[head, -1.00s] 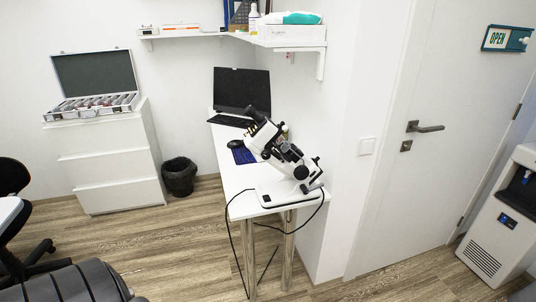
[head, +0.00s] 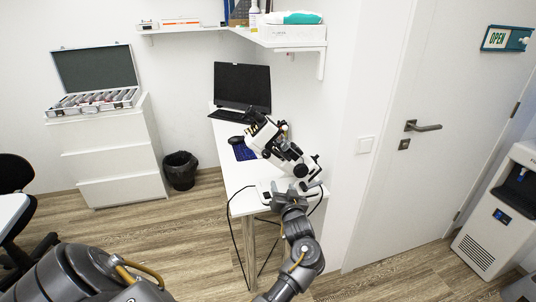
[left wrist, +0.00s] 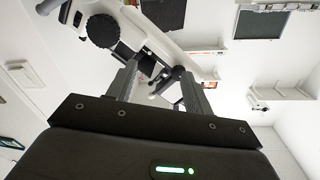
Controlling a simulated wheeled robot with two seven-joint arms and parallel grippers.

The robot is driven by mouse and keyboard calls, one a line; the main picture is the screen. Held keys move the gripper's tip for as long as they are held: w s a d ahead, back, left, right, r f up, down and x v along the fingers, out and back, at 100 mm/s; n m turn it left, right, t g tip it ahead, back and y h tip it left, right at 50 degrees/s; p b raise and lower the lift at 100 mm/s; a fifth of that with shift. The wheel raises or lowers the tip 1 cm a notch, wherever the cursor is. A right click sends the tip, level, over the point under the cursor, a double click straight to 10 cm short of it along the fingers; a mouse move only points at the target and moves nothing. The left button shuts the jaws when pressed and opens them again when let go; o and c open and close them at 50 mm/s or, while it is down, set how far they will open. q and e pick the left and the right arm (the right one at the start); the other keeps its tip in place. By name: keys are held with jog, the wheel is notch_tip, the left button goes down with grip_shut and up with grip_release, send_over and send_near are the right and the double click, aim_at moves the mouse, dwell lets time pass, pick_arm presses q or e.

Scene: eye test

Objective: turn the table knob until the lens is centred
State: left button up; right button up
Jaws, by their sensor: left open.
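A white and black lens instrument (head: 278,150) stands tilted on its base near the front end of a narrow white table (head: 240,204). In the left wrist view a round black ribbed knob (left wrist: 102,30) shows on its white body (left wrist: 140,30); I cannot tell for sure that it is the table knob. My left gripper (head: 292,188) is in front of the instrument's base, partly covering it. In the left wrist view the gripper (left wrist: 158,78) is open, with the knob beyond and left of its fingers. Contact with the instrument is not clear. The lens's centring cannot be seen. My right gripper is not in view.
A black cable (head: 233,240) hangs off the table. A wall stands close on the right. A bin (head: 180,170) and clear floor are left.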

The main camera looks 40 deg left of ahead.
aim_at(267, 155)
pick_arm(q)
notch_tip(267, 155, up, 6)
jog(key=s+a+n+g+y, duration=0.1)
jog(key=s+a+n+y, duration=0.1)
jog(key=x, duration=0.5)
jog(key=p+x, duration=0.1)
jog(key=x, duration=0.5)
jog(key=shift+w+d+f+p, duration=0.1)
jog(key=shift+w+d+p, duration=0.1)
jog(key=shift+w+p, duration=0.1)
jog(key=c, duration=1)
jog(key=shift+o, duration=0.2)
jog(key=shift+r+m+p, duration=0.25)
jog(key=shift+m+p, duration=0.15)
jog(key=shift+p, duration=0.7)
jog(key=shift+m+p, duration=0.3)
jog(key=shift+f, duration=0.3)
